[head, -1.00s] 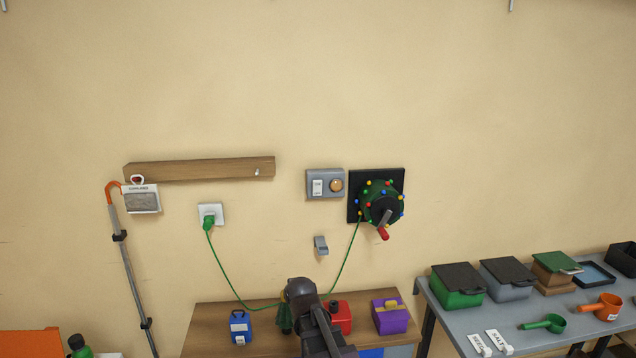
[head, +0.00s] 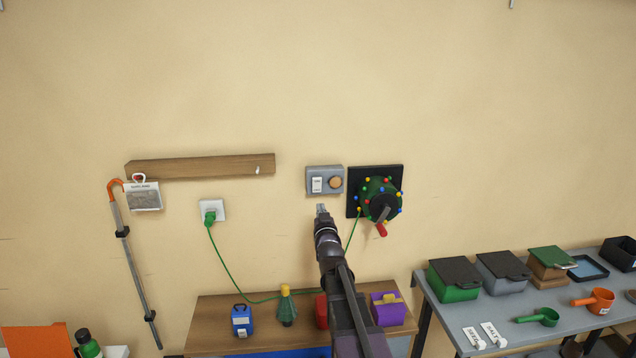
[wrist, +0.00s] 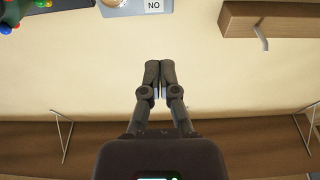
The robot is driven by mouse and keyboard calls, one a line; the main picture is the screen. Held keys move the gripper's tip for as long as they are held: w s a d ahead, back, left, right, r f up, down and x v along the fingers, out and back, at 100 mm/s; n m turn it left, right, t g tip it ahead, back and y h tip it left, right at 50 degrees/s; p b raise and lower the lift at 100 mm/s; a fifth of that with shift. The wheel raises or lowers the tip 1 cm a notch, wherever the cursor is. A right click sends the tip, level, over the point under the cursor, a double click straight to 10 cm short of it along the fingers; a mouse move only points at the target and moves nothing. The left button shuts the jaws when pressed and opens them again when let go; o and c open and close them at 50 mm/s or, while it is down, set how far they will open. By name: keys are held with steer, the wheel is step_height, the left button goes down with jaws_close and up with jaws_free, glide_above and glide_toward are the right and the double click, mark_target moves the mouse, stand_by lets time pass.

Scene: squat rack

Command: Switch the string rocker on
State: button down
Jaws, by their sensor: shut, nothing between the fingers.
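The string rocker (head: 317,184) is a small white switch on the left of a grey wall box (head: 311,172), with a round orange-tan knob (head: 336,182) beside it. I cannot tell which way the rocker is tipped. My gripper (head: 321,208) is just below the box in the head view, with its fingers pointing up. In the wrist view, my gripper (wrist: 160,64) is shut and empty. The grey box (wrist: 115,9) shows at that view's top edge, with a white label (wrist: 154,5) on it. The rocker's face is mostly cut off there.
A black plate (head: 355,172) with a green reel of coloured lights and a red-handled crank stands right of the box. A green cord runs to a plug in the white socket (head: 220,205). A wooden rail (head: 205,167) is at upper left. The wall above is clear.

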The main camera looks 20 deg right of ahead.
mark_target(315, 178)
steer(key=shift+w, duration=0.15)
steer(key=p+x, duration=0.3)
steer(key=x, duration=1)
steer(key=shift+w+d+r, duration=0.1)
steer(key=shift+w+d, duration=0.05)
steer(key=shift+w, duration=0.2)
steer(key=shift+w+d+r+p, duration=0.1)
steer(key=shift+w+r+p, duration=0.2)
steer(key=shift+r+p, duration=0.2)
steer(key=shift+w+d+r, duration=0.1)
steer(key=shift+w+r, duration=0.1)
steer(key=shift+w, duration=0.2)
steer(key=shift+s, duration=0.15)
steer(key=shift+s+r+p, duration=0.15)
steer(key=shift+s+p, duration=0.2)
steer(key=shift+s, duration=0.15)
steer(key=s+a+r+p, duration=0.1)
steer(key=s+a, duration=0.1)
steer(key=s, duration=0.4)
steer(key=s+a+r+p, duration=0.1)
steer(key=s, duration=0.5)
steer(key=shift+a+r+p, duration=0.3)
steer(key=shift+a+r, duration=0.05)
steer(key=shift+a, duration=0.05)
